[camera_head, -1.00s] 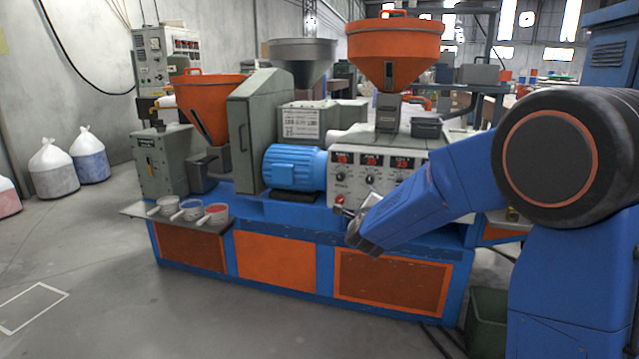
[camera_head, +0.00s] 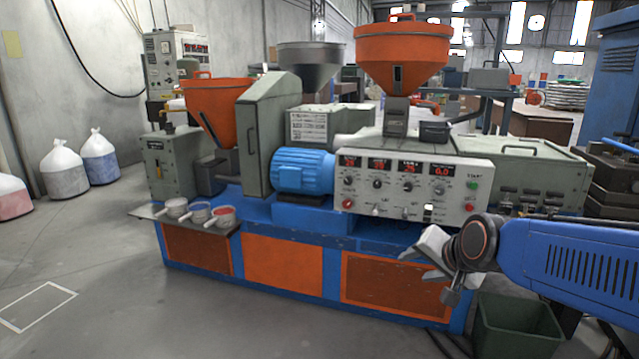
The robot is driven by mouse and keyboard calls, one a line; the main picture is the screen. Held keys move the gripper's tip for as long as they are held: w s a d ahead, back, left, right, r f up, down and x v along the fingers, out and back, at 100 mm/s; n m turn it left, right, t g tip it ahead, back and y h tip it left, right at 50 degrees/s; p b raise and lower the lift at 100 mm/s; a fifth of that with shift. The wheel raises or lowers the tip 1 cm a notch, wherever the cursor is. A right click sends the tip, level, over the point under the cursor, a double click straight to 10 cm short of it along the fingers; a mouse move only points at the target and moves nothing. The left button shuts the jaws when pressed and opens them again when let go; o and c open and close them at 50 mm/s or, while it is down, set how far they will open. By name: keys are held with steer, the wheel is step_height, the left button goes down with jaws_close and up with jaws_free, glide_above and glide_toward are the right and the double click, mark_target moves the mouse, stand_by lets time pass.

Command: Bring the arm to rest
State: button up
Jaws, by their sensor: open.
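My gripper (camera_head: 436,268) is at the lower right, at the end of my blue arm, which reaches in from the right edge. Its grey jaws point left and are apart, with nothing visible between them. It appears in front of the lower right part of the blue and orange machine, below the control panel (camera_head: 412,186). I cannot tell how far it is from the machine's face.
The machine carries orange hoppers (camera_head: 402,60), a blue motor (camera_head: 303,171) and a side shelf (camera_head: 150,211) with several small pots. A dark green bin (camera_head: 518,325) stands below my arm. Several sacks (camera_head: 62,172) stand at the left wall.

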steer(key=s+d+f+n+g+h, duration=0.1)
steer(key=s+d+f+n+g, duration=0.1)
steer(key=s, duration=0.9)
steer(key=s+d+f+n+g+h, duration=0.1)
steer(key=s+d+f+n, duration=0.3)
steer(key=s, duration=0.6)
steer(key=shift+s+d+n+g, duration=0.4)
steer(key=shift+n+g, duration=0.1)
steer(key=shift+g, duration=0.2)
